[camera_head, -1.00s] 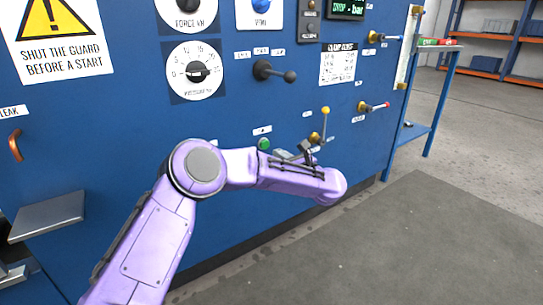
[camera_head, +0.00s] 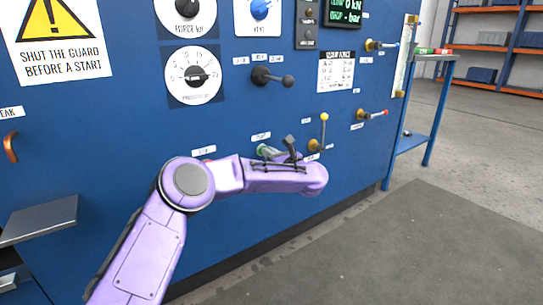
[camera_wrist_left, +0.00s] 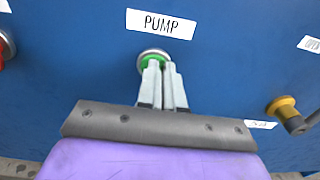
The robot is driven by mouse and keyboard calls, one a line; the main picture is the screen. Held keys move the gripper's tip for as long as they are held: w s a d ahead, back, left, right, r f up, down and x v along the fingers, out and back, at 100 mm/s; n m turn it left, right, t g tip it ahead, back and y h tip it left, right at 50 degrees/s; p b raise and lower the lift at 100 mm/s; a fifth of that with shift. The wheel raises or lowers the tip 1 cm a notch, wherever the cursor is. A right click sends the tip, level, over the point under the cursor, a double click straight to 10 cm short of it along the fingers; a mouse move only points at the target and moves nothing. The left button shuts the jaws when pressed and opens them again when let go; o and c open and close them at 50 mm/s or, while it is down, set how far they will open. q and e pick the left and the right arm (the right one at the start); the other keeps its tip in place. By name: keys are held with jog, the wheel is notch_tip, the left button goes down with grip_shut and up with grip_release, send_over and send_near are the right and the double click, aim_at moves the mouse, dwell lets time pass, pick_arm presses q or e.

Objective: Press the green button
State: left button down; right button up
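The green button (camera_wrist_left: 150,57) sits in a pale ring under the PUMP label (camera_wrist_left: 160,23) on the blue panel. My left gripper (camera_wrist_left: 161,68) has its two fingers side by side, shut with nothing seen between them. Their tips overlap the button's lower part in the wrist view; I cannot tell whether they touch it. In the head view the left gripper (camera_head: 277,151) is at the panel just below the PUMP label and largely covers the button. My right gripper is not in view.
A red button (camera_wrist_left: 4,50) is left of the green one. A yellow-tipped brass valve (camera_head: 319,142) is close on the right, and a black-handled valve (camera_head: 270,77) is above. A metal shelf (camera_head: 40,220) juts out at left. The floor at right is clear.

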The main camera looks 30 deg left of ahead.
pick_arm(q)
jog(key=shift+s+a+r, duration=0.1)
jog(key=shift+a+r, duration=0.05)
jog(key=shift+a, duration=0.55)
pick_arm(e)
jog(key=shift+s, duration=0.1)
pick_arm(q)
jog(key=p+v, duration=0.4)
jog(key=v, duration=1.1)
jog(key=shift+w+d, duration=0.2)
jog(key=shift+w, duration=0.2)
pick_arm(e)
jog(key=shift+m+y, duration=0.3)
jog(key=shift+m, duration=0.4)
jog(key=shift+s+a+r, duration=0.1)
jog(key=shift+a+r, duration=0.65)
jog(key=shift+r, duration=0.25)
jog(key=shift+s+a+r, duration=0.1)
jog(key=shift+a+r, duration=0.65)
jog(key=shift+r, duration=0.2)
